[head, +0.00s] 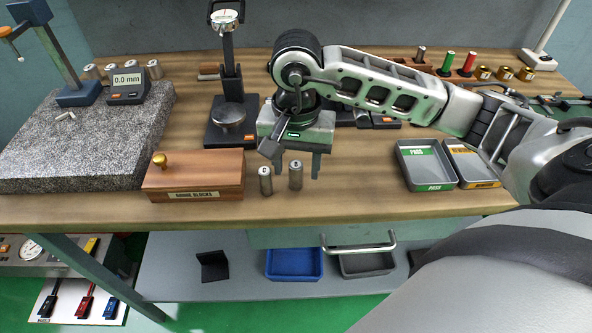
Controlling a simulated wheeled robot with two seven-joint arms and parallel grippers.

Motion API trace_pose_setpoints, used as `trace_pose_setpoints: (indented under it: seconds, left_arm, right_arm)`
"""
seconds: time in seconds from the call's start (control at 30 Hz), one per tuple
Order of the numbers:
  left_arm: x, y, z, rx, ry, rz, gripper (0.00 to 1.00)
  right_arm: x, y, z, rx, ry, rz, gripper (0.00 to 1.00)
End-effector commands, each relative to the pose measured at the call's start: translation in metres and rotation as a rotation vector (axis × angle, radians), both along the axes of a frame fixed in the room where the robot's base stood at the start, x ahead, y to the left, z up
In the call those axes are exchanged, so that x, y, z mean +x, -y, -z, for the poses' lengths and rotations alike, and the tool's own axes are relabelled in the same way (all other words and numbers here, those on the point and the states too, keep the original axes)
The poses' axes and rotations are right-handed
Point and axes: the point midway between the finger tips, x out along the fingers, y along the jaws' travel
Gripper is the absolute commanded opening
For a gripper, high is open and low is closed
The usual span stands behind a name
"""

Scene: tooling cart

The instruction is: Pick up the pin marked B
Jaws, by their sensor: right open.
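Two small upright metal pins stand on the wooden bench top, right of the gauge block box. One is the left pin (265,181); the other is the right pin (296,177). Each has a dark mark on its top, too small to read, so I cannot tell which is B. My right gripper (297,166) points down with its fingers open. In the picture its fingers lie to either side of the right pin's top; I cannot tell whether they are around it or behind it. I see no contact. My left gripper is out of view.
The wooden gauge block box (195,178) stands left of the pins. A granite plate (70,150) with a height gauge is far left. A dial gauge stand (231,110) is behind. A PASS tray (426,165) and a yellow-labelled tray (471,166) are right. Bench is clear between pins and trays.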

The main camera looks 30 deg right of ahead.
Motion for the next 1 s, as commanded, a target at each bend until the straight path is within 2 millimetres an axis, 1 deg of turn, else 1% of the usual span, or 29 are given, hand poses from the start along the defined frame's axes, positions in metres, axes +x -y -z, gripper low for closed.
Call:
trace_pose_setpoints:
  seconds: [0.03,0.1,0.2,0.43,0.47,0.5,0.57,0.6,0.63,1.0]
  left_arm:
    - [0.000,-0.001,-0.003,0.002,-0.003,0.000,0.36]
    - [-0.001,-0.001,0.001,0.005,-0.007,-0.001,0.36]
    - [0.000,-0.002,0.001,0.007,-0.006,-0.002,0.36]
    - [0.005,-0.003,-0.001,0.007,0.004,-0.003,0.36]
    - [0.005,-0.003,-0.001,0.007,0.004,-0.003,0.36]
    - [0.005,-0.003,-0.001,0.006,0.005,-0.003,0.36]
    - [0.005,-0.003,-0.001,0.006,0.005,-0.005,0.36]
    - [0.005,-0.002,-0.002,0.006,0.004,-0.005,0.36]
    - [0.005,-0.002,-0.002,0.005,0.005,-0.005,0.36]
    - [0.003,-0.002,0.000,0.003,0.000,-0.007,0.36]
  right_arm:
    - [0.000,0.000,0.006,0.001,-0.006,-0.001,0.48]
    - [0.000,0.000,0.017,0.000,-0.004,0.000,0.48]
    - [0.000,0.000,0.025,-0.001,-0.002,-0.001,0.48]
    - [0.001,0.000,0.027,0.001,0.001,-0.002,0.48]
    - [0.001,0.000,0.027,0.001,0.001,-0.002,0.45]
    - [0.001,0.000,0.027,0.001,0.001,-0.002,0.34]
    - [0.001,0.000,0.027,0.001,0.001,-0.002,0.17]
    - [0.001,0.000,0.027,0.001,0.001,-0.002,0.06]
    - [0.001,0.000,0.027,0.001,0.001,-0.002,0.00]
    - [0.002,0.000,0.023,0.000,0.003,-0.001,0.00]
